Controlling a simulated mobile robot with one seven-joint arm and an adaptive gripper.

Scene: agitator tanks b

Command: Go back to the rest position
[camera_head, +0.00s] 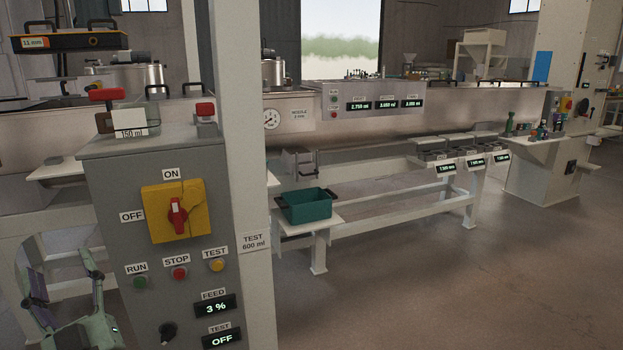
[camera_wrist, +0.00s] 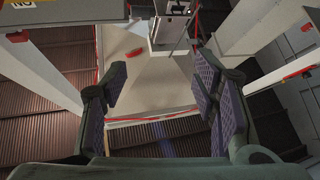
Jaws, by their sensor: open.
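My gripper (camera_head: 66,285) shows at the lower left of the head view, beside the left edge of the grey control cabinet. It is apart from the yellow and red rotary switch (camera_head: 178,212) on the cabinet's front. In the wrist view my gripper (camera_wrist: 160,92) has its two purple-padded fingers spread wide. Nothing is held between them. Beyond the fingers lies a pale sloped surface (camera_wrist: 140,75) with red edging. How far it is from the fingertips I cannot tell.
The grey cabinet (camera_head: 110,200) and a white post (camera_head: 240,120) stand close in front. A teal crate (camera_head: 305,205) sits on a low white shelf behind. White beams (camera_wrist: 40,70) flank the gripper in the wrist view. Open floor (camera_head: 450,290) lies to the right.

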